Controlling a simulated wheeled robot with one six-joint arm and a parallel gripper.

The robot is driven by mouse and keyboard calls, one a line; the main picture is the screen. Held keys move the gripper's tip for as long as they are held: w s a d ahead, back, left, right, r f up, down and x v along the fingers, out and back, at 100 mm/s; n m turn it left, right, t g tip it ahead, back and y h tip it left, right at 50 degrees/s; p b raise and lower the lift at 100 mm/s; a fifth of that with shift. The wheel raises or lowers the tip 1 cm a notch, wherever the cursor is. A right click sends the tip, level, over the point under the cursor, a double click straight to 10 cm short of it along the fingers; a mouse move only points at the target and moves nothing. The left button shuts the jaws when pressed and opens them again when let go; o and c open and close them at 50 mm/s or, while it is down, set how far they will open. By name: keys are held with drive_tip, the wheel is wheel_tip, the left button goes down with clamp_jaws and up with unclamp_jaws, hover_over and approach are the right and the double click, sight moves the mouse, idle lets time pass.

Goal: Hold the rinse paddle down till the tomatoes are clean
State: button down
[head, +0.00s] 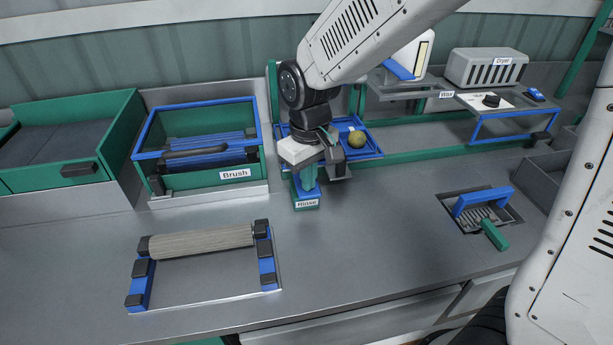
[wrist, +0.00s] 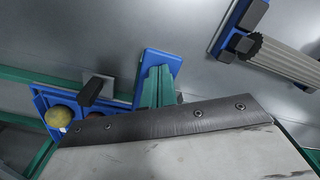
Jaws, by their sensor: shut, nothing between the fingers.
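The rinse station, labelled "Rinse" (head: 307,203), stands mid-bench with a blue paddle (head: 306,190) on a green part. In the wrist view the blue paddle (wrist: 168,62) and green part lie beyond the dark gripper edge. My gripper (head: 329,164) is shut and empty, pointing down over the rinse station. I cannot tell whether it touches the paddle. A yellow-green tomato (head: 357,139) sits in the blue rinse tray (head: 373,153) right of my gripper. It also shows in the wrist view (wrist: 58,117), beside a partly hidden reddish-brown round thing (wrist: 95,116). My gripper hides part of the tray.
A green-and-blue brush box (head: 235,174) stands left of the rinse station. A roller stand (head: 200,242) is in front left. A wax and dryer shelf (head: 493,101) is back right. The bench between is clear.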

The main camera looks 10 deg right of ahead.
drive_tip(key=shift+f, duration=0.8)
idle(7.2)
